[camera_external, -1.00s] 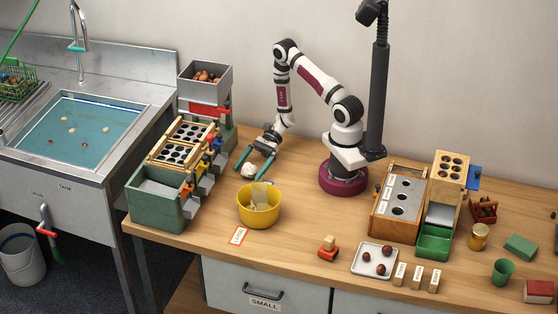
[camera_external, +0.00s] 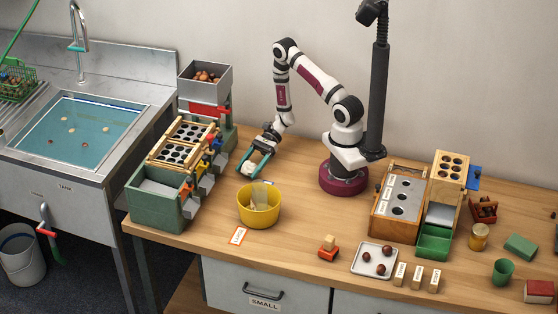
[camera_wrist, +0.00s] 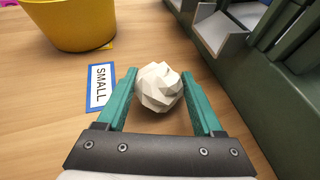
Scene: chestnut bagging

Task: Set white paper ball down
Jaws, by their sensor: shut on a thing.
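The white paper ball (camera_external: 250,169) is faceted and crumpled. In the wrist view the ball (camera_wrist: 159,87) sits between the teal fingers of my gripper (camera_wrist: 159,90), which is shut on it. In the external view my gripper (camera_external: 254,164) is low over the table, behind the yellow bowl and right of the green sorting rack. I cannot tell whether the ball touches the table or is slightly above it.
The yellow bowl (camera_external: 259,213) stands in front of the ball. A blue-edged SMALL card (camera_wrist: 101,87) lies beside my gripper in the wrist view. The green sorting rack (camera_external: 155,205) stands close on the left. Bare table (camera_external: 292,190) lies to the right.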

